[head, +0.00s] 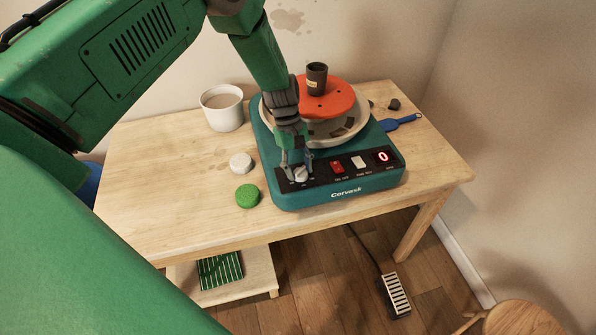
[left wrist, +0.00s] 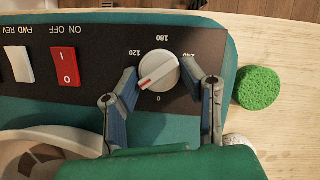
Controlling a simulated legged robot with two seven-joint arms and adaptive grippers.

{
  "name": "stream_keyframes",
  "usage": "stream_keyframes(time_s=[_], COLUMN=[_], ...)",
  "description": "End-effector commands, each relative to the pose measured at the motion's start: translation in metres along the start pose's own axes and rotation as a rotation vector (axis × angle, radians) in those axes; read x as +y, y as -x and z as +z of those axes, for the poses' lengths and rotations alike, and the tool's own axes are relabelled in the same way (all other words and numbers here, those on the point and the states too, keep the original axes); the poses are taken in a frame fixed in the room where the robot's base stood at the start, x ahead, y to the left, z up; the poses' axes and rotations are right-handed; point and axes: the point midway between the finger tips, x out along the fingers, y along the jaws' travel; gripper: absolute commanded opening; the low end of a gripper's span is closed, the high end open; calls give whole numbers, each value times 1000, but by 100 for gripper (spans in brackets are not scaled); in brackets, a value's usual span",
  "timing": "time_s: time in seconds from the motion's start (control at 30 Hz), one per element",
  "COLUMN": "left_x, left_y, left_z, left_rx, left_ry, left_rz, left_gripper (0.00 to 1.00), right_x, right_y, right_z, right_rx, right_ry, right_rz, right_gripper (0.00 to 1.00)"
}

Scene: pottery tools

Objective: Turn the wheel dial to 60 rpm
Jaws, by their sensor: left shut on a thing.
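The teal pottery wheel (head: 345,190) stands on the table, with a red display (head: 383,157) reading 0. Its white dial (left wrist: 158,71) is at the left end of the black front panel, and is partly covered in the head view (head: 300,175). In the left wrist view the panel appears upside down. The dial's red line slants to the lower left, between the 0 and 120 marks; no 60 mark shows, and a finger covers part of that area. My left gripper (left wrist: 170,78) is shut on the dial, one finger at each side. My right gripper is out of view.
A red power switch (head: 337,167) and white direction switch (head: 359,162) sit beside the dial. A green sponge (head: 247,196), white round piece (head: 241,163) and mug (head: 222,108) stand left. A dark cup (head: 316,79) stands on the orange disc (head: 328,101). A pedal (head: 395,295) lies on the floor.

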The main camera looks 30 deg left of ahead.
Motion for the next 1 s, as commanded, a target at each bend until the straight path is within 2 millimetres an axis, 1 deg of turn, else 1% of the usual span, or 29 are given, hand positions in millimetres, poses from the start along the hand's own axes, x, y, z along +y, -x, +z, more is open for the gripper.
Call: stream_keyframes(time_s=[0.03,0.3,0.7,0.73,0.77,1.0], left_x=[5,4,4,4,4,1], left_y=[0,1,1,1,1,0], left_z=[3,3,4,4,3,0], left_rx=[-3,-4,-4,-4,-4,-3], left_ry=[-18,-64,-67,-66,-66,-64], left_rz=[1,-18,-20,-20,-20,-23], left_gripper=[7,7,7,46,55,55], right_x=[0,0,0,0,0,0], right_y=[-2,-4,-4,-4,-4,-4], right_z=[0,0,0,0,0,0], right_rx=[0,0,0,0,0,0], right_ry=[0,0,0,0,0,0], right_rz=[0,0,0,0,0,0], right_gripper=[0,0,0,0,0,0])
